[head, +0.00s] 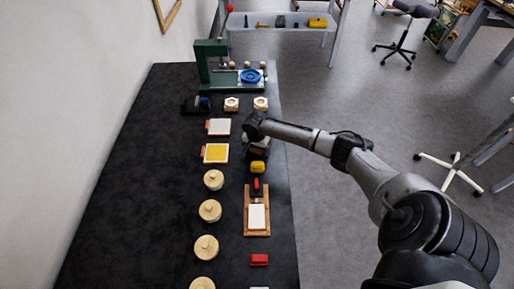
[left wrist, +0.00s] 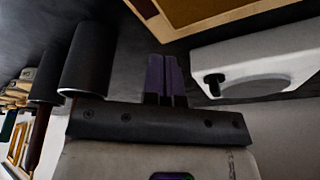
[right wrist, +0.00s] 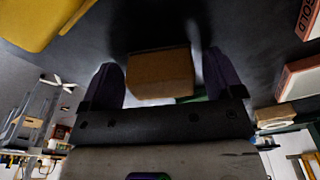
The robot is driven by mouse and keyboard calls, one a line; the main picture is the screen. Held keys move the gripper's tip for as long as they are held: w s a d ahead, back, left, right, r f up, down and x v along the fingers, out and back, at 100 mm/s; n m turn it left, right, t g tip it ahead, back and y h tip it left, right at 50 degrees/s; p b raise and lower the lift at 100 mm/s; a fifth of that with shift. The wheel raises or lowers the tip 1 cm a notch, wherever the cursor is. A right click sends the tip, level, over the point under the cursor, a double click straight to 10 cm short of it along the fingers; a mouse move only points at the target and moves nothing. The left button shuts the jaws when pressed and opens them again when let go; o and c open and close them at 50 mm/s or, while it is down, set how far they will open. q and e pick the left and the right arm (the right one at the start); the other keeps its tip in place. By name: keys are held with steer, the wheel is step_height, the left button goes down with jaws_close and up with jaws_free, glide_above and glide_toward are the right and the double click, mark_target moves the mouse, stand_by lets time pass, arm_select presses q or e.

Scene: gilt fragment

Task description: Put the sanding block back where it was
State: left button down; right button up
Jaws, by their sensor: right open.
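A brown block (right wrist: 160,73), which looks like the sanding block, lies on the dark bench top in the right wrist view. My right gripper (right wrist: 172,80) is open, with one purple finger on each side of the block. I cannot tell whether the fingers touch it. In the head view my right gripper (head: 257,146) is low over the bench's right side, just behind a yellow object (head: 258,167), and mostly hides the block. My left gripper (left wrist: 166,75) shows in the left wrist view with its fingers together and nothing visible between them. It is outside the head view.
Two red-edged booklets (head: 218,127) (head: 215,153) lie left of my right gripper. A wooden board (head: 257,228) with a white pad lies nearer. A green press (head: 205,62) stands at the far end.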

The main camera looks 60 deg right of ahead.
arm_select(q)
steer(key=shift+a+r+p, duration=0.2)
steer(key=shift+r+p, duration=0.7)
steer(key=shift+d, duration=0.15)
arm_select(e)
step_height(320, 180, up, 12)
steer(key=a, duration=0.1)
arm_select(q)
steer(key=shift+r, duration=0.1)
arm_select(e)
steer(key=shift+s+a+r, duration=0.1)
